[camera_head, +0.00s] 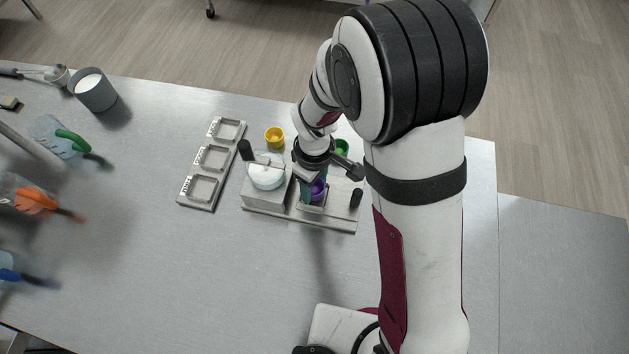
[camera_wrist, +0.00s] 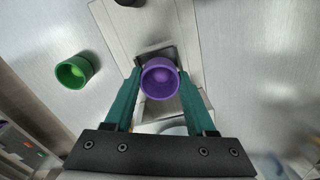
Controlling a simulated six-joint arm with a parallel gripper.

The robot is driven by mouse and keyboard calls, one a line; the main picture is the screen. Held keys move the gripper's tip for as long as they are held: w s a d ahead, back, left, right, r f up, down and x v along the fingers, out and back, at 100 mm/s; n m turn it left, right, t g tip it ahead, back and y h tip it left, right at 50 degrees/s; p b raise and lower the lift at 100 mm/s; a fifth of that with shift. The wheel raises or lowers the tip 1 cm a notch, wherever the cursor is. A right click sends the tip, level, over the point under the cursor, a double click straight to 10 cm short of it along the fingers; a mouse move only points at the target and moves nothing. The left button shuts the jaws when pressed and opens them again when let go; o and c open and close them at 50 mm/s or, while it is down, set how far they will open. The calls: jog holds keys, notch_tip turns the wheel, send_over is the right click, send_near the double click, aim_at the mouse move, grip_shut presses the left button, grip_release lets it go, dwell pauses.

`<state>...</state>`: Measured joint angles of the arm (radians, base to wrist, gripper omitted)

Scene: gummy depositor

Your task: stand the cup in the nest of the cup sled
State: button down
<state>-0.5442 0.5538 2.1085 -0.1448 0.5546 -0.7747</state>
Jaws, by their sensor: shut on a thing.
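The purple cup (camera_wrist: 160,82) is upright between the green fingers of my gripper (camera_wrist: 158,92) in the wrist view, and the fingers are shut on it. In the head view the purple cup (camera_head: 317,190) shows below my gripper (camera_head: 311,186), partly hidden by it. The cup is over or in the square nest of the cup sled (camera_wrist: 146,54); I cannot tell whether it touches the bottom. In the head view the nest (camera_head: 313,206) is on the grey depositor base (camera_head: 290,217), right of the white hopper.
A yellow cup (camera_head: 274,136) and a green cup (camera_head: 342,147) stand behind the depositor (camera_head: 266,186). A three-pocket tray (camera_head: 209,165) lies to its left. A dark post (camera_head: 356,198) stands at the base's right end. The table front is clear.

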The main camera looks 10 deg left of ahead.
jog(key=shift+f, duration=0.35)
jog(key=shift+r, duration=0.5)
jog(key=shift+f, duration=0.1)
dwell(0.5)
jog(key=shift+f, duration=0.4)
